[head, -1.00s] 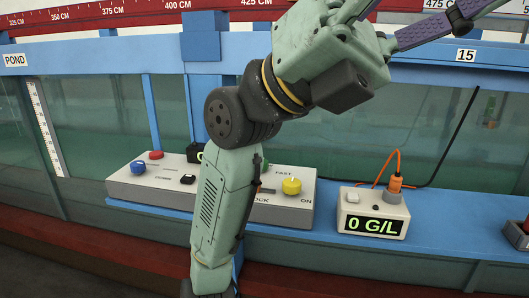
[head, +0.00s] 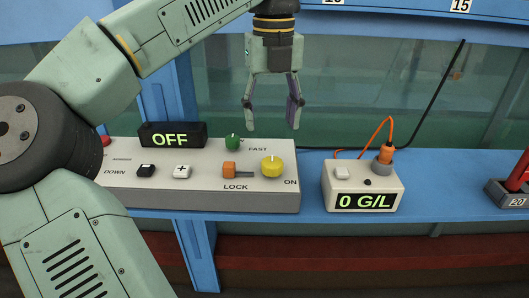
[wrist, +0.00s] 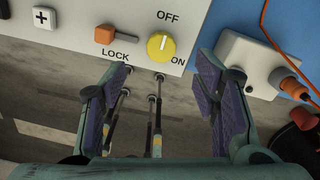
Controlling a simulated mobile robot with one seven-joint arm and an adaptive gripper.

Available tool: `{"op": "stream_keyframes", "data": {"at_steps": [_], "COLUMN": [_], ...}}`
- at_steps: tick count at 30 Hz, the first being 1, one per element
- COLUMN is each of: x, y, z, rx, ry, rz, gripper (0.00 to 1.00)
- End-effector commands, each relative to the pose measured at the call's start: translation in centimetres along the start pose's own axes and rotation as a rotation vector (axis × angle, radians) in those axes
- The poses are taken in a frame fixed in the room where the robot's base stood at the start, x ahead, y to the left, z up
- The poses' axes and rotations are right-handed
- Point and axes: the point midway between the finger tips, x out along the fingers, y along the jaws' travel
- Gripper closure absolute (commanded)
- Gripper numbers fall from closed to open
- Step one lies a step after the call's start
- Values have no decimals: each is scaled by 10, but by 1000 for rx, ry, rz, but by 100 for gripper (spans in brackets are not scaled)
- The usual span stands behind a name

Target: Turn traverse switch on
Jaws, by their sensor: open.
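The traverse switch appears to be the yellow knob (head: 271,166) at the right end of a grey control box (head: 230,200). In the wrist view the yellow knob (wrist: 161,47) sits between the labels OFF and ON, with its white mark towards OFF. A black display (head: 172,135) on the box reads OFF. My gripper (head: 271,115) is open and empty, pointing down, apart from the knob. In the wrist view my gripper's fingers (wrist: 160,88) are spread, with the knob ahead between their tips.
An orange lever (head: 230,170) marked LOCK is just left of the knob, and a green knob (head: 233,142) is behind it. A 0 G/L meter (head: 365,190) with an orange cable stands to the right. Glass flume wall (head: 340,95) rises behind.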

Motion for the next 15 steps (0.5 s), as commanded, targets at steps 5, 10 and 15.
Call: {"op": "stream_keyframes", "data": {"at_steps": [5, 10, 15], "x": [34, 65, 85], "y": [0, -1, -1], "z": [-1, -2, -1], "rx": [5, 7, 6], "ry": [5, 4, 3], "rz": [-3, -4, -5], "gripper": [45, 45, 45]}}
